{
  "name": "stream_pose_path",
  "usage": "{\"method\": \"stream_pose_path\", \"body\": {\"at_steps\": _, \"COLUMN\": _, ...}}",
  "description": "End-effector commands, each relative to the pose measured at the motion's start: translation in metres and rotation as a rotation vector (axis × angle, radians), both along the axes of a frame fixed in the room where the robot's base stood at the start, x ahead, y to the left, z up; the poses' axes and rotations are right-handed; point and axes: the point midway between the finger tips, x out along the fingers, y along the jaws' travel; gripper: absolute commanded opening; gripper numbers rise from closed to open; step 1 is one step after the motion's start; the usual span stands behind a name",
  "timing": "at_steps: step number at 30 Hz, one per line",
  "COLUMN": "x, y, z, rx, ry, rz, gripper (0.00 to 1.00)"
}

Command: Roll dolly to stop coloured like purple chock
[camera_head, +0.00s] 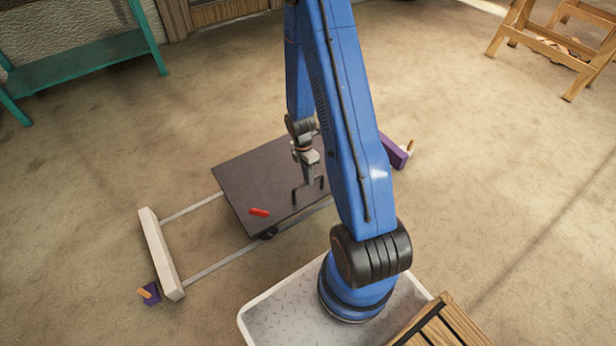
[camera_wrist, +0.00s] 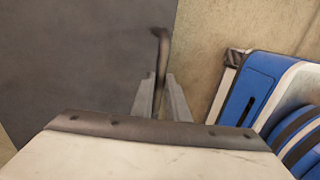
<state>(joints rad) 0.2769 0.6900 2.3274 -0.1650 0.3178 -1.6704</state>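The dolly (camera_head: 245,180) is a dark flat platform on two pale rails. A dark bar handle (camera_head: 295,196) stands at its near right side; it also shows in the wrist view (camera_wrist: 162,45). My gripper (camera_head: 308,181) is down at this handle, its fingers close on both sides of the bar (camera_wrist: 160,88), seemingly shut on it. A white stop (camera_head: 160,253) is at the rails' left end. A purple stop (camera_head: 394,151) is at the right end, partly behind my arm. A purple chock (camera_head: 152,293) with an orange handle lies beside the white stop.
A red piece (camera_head: 259,212) lies on the dolly. A small pale chock-like thing with an orange peg (camera_head: 409,147) is beside the purple stop. A teal bench (camera_head: 80,60) and wooden trestle (camera_head: 545,50) stand further back. The rails left of the dolly are clear.

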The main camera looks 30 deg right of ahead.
Motion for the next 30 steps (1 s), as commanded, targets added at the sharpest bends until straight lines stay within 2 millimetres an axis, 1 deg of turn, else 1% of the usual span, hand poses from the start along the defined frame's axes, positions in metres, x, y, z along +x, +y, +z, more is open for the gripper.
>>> {"method": "stream_pose_path", "body": {"at_steps": 5, "x": 0.0, "y": -0.004, "z": 0.0, "rx": 0.0, "ry": -0.001, "rz": -0.001, "gripper": 0.0}}
{"method": "stream_pose_path", "body": {"at_steps": 8, "x": 0.0, "y": -0.013, "z": 0.0, "rx": 0.0, "ry": 0.0, "rz": -0.003, "gripper": 0.0}}
{"method": "stream_pose_path", "body": {"at_steps": 11, "x": -0.001, "y": -0.029, "z": 0.0, "rx": 0.0, "ry": 0.0, "rz": -0.005, "gripper": 0.0}}
{"method": "stream_pose_path", "body": {"at_steps": 14, "x": 0.0, "y": -0.051, "z": 0.0, "rx": 0.0, "ry": -0.002, "rz": -0.006, "gripper": 0.0}}
{"method": "stream_pose_path", "body": {"at_steps": 24, "x": -0.003, "y": -0.143, "z": 0.0, "rx": 0.0, "ry": -0.001, "rz": -0.005, "gripper": 0.0}}
{"method": "stream_pose_path", "body": {"at_steps": 30, "x": -0.003, "y": -0.191, "z": 0.0, "rx": 0.0, "ry": -0.001, "rz": -0.004, "gripper": 0.0}}
